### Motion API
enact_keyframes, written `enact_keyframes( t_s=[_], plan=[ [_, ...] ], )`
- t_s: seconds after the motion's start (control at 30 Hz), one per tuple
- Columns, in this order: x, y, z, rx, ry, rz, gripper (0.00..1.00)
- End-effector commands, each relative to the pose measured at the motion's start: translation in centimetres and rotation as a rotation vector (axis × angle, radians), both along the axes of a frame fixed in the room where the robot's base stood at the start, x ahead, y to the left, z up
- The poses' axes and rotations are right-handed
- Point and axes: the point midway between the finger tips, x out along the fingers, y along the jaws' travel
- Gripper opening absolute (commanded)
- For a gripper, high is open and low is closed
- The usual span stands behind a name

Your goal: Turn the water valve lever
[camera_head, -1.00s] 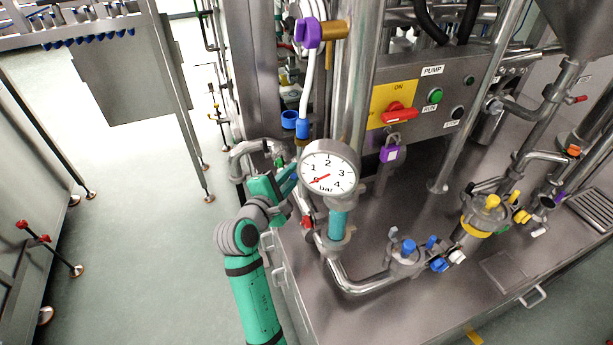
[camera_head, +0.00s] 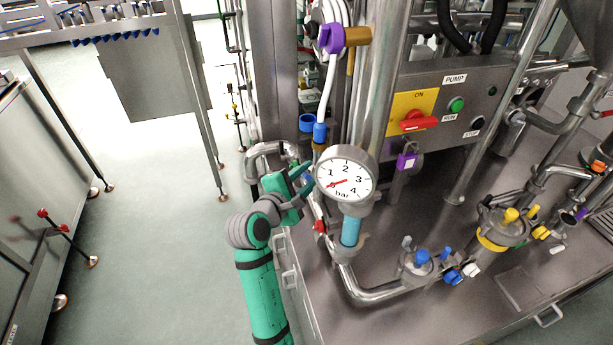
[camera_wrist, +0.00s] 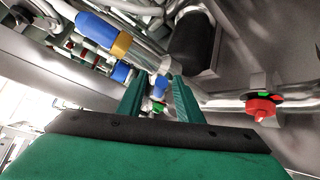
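My gripper (camera_head: 303,182) is at the left edge of the steel machine, just left of the pressure gauge (camera_head: 345,176). In the wrist view its two green fingers (camera_wrist: 160,98) are apart, with a gap between them. A small blue part (camera_wrist: 161,86) with a green piece by it shows in that gap, beyond the fingertips; contact cannot be told. A blue handle (camera_wrist: 97,30) with a brass collar lies up and left. A red knob (camera_wrist: 262,108) sits on a pipe at right. Which part is the water valve lever is unclear; the gauge and my gripper hide some pipework.
A control panel (camera_head: 440,105) with a red switch (camera_head: 417,121) and a purple padlock (camera_head: 406,161) stands right of the gauge. Pipes and several blue-handled fittings (camera_head: 422,257) sit on the steel deck (camera_head: 400,315). Open floor (camera_head: 165,250) lies to the left.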

Motion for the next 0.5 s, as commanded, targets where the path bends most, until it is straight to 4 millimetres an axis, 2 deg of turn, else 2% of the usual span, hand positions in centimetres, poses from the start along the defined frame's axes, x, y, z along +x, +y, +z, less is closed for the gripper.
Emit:
enact_keyframes(
  t_s=[0.27, 0.5],
  plan=[
    [-1.0, 0.6, 0.3, 0.001, -0.001, 0.0, 0.33],
    [-4.7, 2.7, 1.3, 0.0, -0.003, 0.002, 0.33]
  ],
)
